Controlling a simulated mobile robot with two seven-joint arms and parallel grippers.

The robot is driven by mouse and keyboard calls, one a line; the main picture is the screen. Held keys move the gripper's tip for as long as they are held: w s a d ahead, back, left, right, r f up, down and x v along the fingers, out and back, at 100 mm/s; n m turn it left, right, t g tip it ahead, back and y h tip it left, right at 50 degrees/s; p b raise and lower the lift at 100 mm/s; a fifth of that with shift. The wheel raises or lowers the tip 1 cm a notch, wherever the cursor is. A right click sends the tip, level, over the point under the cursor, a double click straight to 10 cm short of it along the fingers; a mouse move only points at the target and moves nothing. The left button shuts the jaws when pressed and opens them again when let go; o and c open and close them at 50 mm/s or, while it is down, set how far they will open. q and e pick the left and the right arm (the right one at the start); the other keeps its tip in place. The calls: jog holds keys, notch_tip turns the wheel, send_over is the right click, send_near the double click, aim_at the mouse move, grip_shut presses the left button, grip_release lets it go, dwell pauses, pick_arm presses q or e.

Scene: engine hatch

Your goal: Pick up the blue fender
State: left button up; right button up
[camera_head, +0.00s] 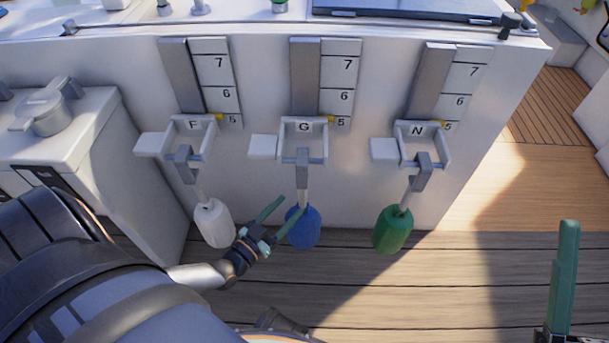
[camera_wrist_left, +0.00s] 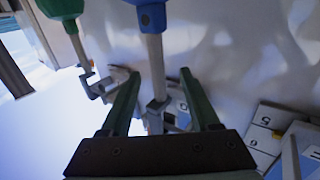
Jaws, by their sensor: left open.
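The blue fender (camera_head: 304,230) hangs low on a pale rod from the middle bracket, marked G, on the white wall. In the left wrist view its blue end (camera_wrist_left: 152,17) is at the top, with the rod running down between my fingers. My left gripper (camera_head: 292,205) is open, at the upper left of the fender in the head view. In the left wrist view, its two green fingers (camera_wrist_left: 160,74) stand apart on either side of the rod. One green finger of my right gripper (camera_head: 565,270) shows at lower right; its jaw opening is hidden.
A white fender (camera_head: 213,223) hangs left of the blue one under bracket F, and a green fender (camera_head: 393,230) hangs right under bracket N. A white cabinet (camera_head: 65,130) stands at left. The plank floor (camera_head: 430,290) is clear.

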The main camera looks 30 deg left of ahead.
pick_arm(q)
jog(key=w+b, duration=0.1)
jog(key=w, duration=0.3)
jog(key=shift+w+d, duration=0.15)
jog(key=shift+d, duration=0.05)
jog(key=w, duration=0.1)
jog(key=w+b, duration=0.1)
jog(key=w, duration=0.1)
jog(key=w+b, duration=0.1)
jog(key=shift+w+d+f, duration=0.15)
jog(key=shift+w+d, duration=0.05)
jog(key=shift+d, duration=0.15)
jog(key=shift+w+b, duration=0.3)
pick_arm(e)
jog(key=f, duration=0.4)
jog(key=shift+w+a+f, duration=0.1)
jog(key=shift+a+f, duration=0.2)
jog(key=shift+f, duration=0.05)
pick_arm(q)
jog(key=shift+c, duration=0.2)
grip_shut()
